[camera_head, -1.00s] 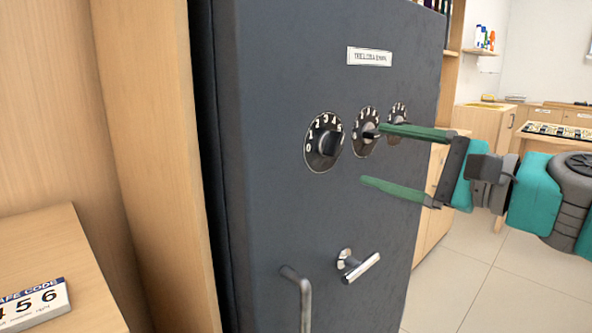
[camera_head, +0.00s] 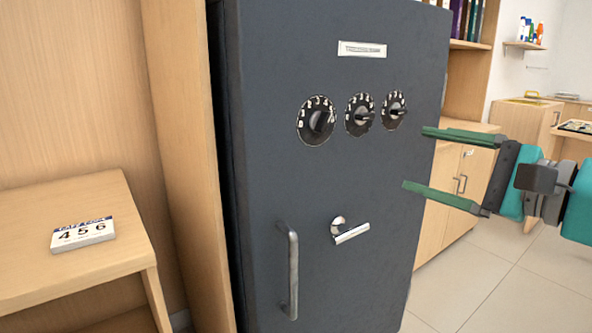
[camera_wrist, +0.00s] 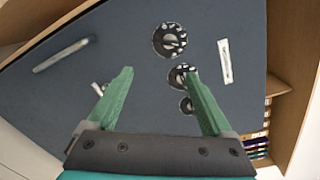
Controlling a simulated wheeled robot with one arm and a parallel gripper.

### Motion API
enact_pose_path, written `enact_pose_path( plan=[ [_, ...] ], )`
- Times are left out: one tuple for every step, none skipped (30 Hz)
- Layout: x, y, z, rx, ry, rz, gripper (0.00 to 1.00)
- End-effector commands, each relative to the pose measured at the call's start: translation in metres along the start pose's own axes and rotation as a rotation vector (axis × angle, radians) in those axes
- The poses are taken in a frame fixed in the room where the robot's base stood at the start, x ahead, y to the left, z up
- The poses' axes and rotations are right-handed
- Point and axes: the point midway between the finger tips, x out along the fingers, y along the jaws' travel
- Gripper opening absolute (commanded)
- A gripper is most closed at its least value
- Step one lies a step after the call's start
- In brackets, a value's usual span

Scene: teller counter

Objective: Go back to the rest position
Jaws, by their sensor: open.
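My gripper (camera_head: 412,158) is open and empty, with two green fingers in front of the right side of the dark grey safe (camera_head: 270,190). The safe door is shut. It carries three black dials, the left dial (camera_head: 317,120), the middle dial (camera_head: 360,114) and the right dial (camera_head: 394,110). A silver lever handle (camera_head: 350,232) and a vertical bar handle (camera_head: 292,270) are below them. In the wrist view, the open fingers (camera_wrist: 160,88) are spread before the door, and the dials (camera_wrist: 170,41) show beyond and between them.
A wooden cabinet (camera_head: 452,195) and shelves with binders (camera_head: 465,22) are behind the safe at the right. Open tiled floor (camera_head: 490,290) lies at the lower right.

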Motion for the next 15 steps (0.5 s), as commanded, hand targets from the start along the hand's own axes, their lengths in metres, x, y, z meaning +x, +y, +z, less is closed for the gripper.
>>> enact_pose_path(
  plan=[
    [0.004,0.007,0.002,-0.016,-0.001,0.023,0.85],
    [0.007,0.011,0.002,-0.027,0.0,0.037,0.85],
    [0.01,0.017,0.003,-0.04,0.0,0.056,0.85],
    [0.013,0.022,0.004,-0.052,0.0,0.074,0.85],
    [0.016,0.028,0.005,-0.064,-0.001,0.091,0.85],
    [0.019,0.035,0.006,-0.082,-0.002,0.115,0.85],
    [0.022,0.042,0.007,-0.096,-0.003,0.137,0.85],
    [0.025,0.049,0.008,-0.11,-0.004,0.158,0.85],
    [0.029,0.06,0.009,-0.133,-0.007,0.191,0.85],
    [0.032,0.068,0.011,-0.149,-0.01,0.216,0.85],
    [0.035,0.077,0.012,-0.169,-0.013,0.245,0.85],
    [0.039,0.09,0.013,-0.196,-0.018,0.285,0.85],
    [0.042,0.1,0.014,-0.216,-0.022,0.317,0.85],
    [0.044,0.111,0.015,-0.24,-0.026,0.35,0.85],
    [0.047,0.127,0.016,-0.274,-0.033,0.399,0.85]
  ],
)
